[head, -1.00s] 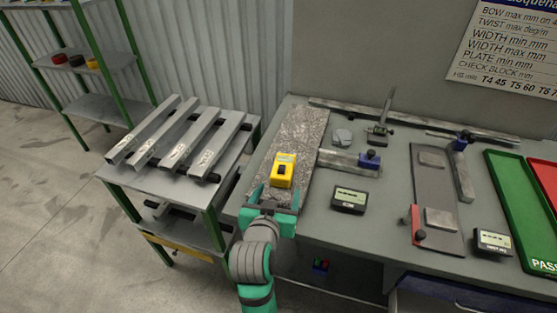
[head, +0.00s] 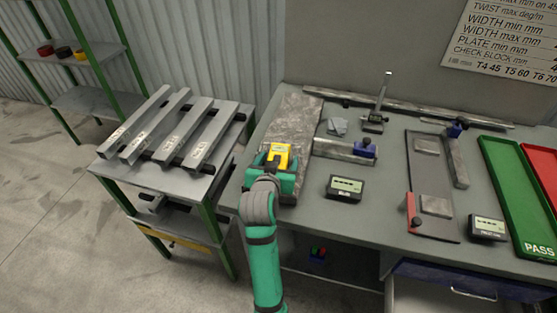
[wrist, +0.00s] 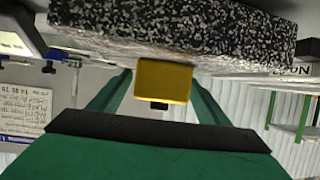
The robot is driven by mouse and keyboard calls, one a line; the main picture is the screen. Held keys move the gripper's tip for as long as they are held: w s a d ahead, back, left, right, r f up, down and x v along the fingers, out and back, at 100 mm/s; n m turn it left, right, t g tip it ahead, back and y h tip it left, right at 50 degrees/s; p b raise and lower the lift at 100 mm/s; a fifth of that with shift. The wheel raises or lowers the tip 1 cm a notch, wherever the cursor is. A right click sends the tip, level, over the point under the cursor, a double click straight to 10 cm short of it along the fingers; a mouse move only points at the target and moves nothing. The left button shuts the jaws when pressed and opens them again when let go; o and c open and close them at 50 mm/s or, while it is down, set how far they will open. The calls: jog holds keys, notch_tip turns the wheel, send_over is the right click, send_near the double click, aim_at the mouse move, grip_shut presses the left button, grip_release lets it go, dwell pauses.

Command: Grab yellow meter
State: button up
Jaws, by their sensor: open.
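The yellow meter (head: 276,153) stands on the speckled granite slab (head: 299,119) near the slab's front part. My gripper (head: 274,163) is open, with its fingers reaching around the meter from the front in the head view; the gripper body hides the meter's lower part. In the wrist view the meter (wrist: 163,81) appears between my two green fingers (wrist: 160,95), with a visible gap to each one. The granite slab (wrist: 170,35) fills the top of that view, right against the meter.
A rack of steel bars (head: 180,130) stands left of the table. Right of the slab lie a steel square with a blue clamp (head: 364,149), a black display box (head: 345,188) and a grey plate fixture (head: 429,170). A green tray (head: 515,180) lies farther right.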

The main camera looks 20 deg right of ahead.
jog(key=shift+w+d+f, duration=0.15)
jog(key=shift+w+d, duration=0.05)
jog(key=shift+w, duration=0.2)
jog(key=c, duration=1.3)
